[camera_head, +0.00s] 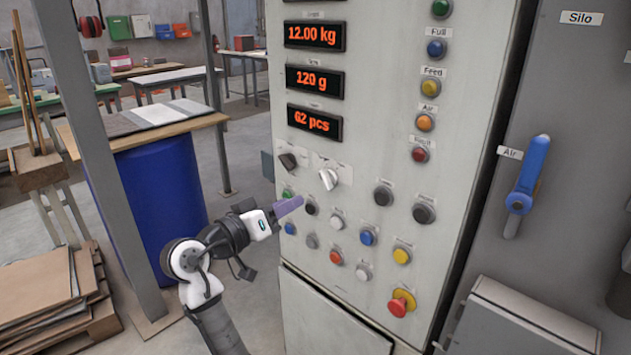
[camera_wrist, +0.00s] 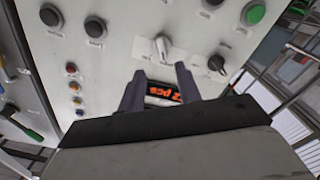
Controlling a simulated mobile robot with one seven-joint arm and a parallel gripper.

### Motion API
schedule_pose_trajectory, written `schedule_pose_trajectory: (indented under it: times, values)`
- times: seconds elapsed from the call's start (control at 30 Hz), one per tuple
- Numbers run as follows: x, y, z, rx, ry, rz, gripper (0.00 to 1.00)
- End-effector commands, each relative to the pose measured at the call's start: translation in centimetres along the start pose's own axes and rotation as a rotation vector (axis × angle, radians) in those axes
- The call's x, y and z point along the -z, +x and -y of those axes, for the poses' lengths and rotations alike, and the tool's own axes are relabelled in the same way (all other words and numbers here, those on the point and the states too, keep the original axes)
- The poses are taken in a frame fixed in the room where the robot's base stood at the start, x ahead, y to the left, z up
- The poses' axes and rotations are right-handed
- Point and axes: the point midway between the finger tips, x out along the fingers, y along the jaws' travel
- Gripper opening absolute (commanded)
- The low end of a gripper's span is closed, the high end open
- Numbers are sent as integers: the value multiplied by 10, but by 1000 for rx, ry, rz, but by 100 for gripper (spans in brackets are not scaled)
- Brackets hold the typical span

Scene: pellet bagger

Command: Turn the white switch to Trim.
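The white switch (camera_head: 328,179) is a small rotary knob on the grey control panel (camera_head: 375,130), below the red number displays. The small markings around it are too blurred to read, so I cannot tell its setting. My gripper (camera_head: 288,206) is in front of the panel, to the lower left of the white switch. In the wrist view, my gripper (camera_wrist: 160,71) has its two purple-grey fingers apart with nothing between them. The white switch (camera_wrist: 163,47) shows just beyond the fingertips, between them and apart from them.
A black rotary switch (camera_head: 288,161) sits left of the white one. Several push buttons lie below, with a red mushroom button (camera_head: 402,303) at lower right. A blue valve handle (camera_head: 528,175) is on the right. A blue drum (camera_head: 160,205) stands behind my arm.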

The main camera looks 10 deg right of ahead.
Motion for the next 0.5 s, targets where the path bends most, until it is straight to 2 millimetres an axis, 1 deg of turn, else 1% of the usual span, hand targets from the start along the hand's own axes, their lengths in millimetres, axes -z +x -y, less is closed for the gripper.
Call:
schedule_pose_trajectory:
  times: [0.03,0.1,0.3,0.4,0.5]
  values:
    - [2,13,-3,-3,-3,3,34]
    - [2,28,-3,-3,-2,3,34]
    - [2,68,-2,-1,-3,2,34]
    - [2,83,-1,-1,-2,0,34]
    - [2,93,0,2,-1,-2,34]
